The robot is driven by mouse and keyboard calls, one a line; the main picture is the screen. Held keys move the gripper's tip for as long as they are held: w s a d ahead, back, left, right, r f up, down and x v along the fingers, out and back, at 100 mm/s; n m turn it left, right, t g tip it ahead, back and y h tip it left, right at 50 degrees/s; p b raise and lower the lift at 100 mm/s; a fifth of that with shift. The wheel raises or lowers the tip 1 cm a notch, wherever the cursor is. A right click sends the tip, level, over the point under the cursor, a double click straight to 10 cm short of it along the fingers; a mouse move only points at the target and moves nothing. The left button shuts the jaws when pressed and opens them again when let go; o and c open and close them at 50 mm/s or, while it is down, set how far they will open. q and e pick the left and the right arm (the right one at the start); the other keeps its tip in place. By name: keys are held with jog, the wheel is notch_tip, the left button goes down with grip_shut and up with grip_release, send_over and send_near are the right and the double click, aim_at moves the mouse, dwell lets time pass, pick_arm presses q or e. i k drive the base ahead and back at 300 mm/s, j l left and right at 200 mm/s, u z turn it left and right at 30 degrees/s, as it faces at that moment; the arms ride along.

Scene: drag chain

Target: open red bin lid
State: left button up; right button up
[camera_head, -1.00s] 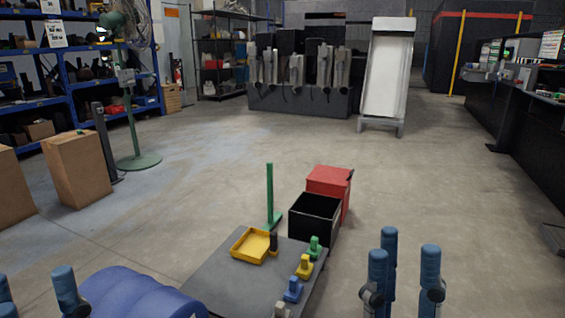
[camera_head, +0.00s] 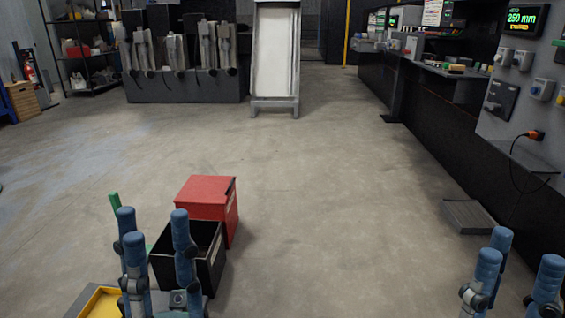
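The red bin (camera_head: 222,225) stands on the floor left of the middle, behind an open black bin (camera_head: 209,262). Its red lid (camera_head: 207,189) lies flat across the top and looks shut, with a dark piece at the right edge. My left gripper (camera_head: 152,228) is at the lower left, nearer to me than the bins. Its blue fingers stand apart, empty, and cover part of the black bin. My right gripper (camera_head: 514,256) is at the lower right, far from the red bin. Its fingers are also spread and empty.
A yellow tray (camera_head: 101,303) shows at the bottom left. A green post (camera_head: 115,201) stands left of the bins. A dark bench with panels (camera_head: 440,130) runs along the right. A white stand (camera_head: 275,55) is at the back. The floor right of the red bin is clear.

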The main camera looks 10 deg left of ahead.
aim_at(198, 189)
jog(key=i+l+u, duration=0.1)
jog(key=i, duration=0.45)
jog(key=i+l+u, duration=0.1)
jog(key=i, duration=0.4)
jog(key=i+l+u, duration=0.15)
jog(key=i, duration=0.35)
jog(key=i+l+u, duration=0.2)
jog(key=i+u, duration=0.2)
jog(key=i+l+u, duration=0.9)
jog(key=l+u, duration=0.25)
jog(key=l, duration=0.1)
